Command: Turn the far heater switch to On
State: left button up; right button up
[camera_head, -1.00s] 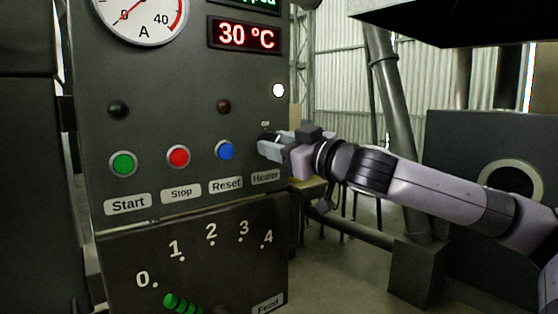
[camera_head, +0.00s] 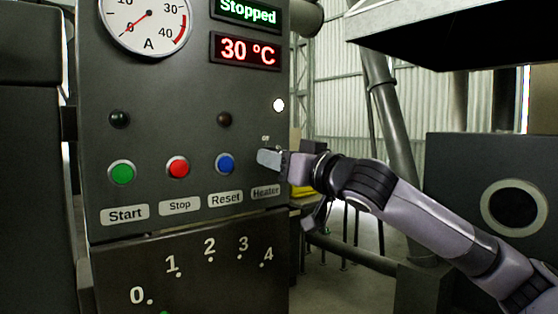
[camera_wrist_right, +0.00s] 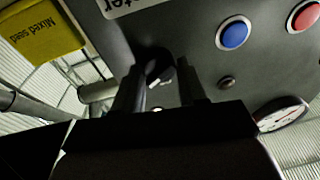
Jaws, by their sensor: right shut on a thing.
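The heater switch (camera_wrist_right: 154,62) is a dark round knob above the "Heater" label (camera_head: 265,192) on the grey control panel. In the head view my right gripper (camera_head: 268,158) covers it, with a small "Off" mark just above the fingers. In the right wrist view the two dark fingers of my right gripper (camera_wrist_right: 160,88) stand on either side of the knob, shut on it. The knob is partly hidden by the fingers, so its exact angle is hard to read. My left gripper is not in view.
The panel also has a green Start button (camera_head: 121,172), a red Stop button (camera_head: 177,167) and a blue Reset button (camera_head: 225,163) left of the gripper. A lit white lamp (camera_head: 279,105) is above. The displays read "Stopped" (camera_head: 248,12) and 30 °C (camera_head: 248,51).

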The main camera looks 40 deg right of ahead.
jog(key=shift+r, duration=0.1)
jog(key=o, duration=1)
jog(key=shift+d, duration=0.1)
jog(key=shift+s, duration=0.1)
jog(key=s+b, duration=0.4)
jog(key=b, duration=0.1)
jog(key=s+f+b, duration=0.1)
jog(key=s+b, duration=0.2)
jog(key=shift+a, duration=0.2)
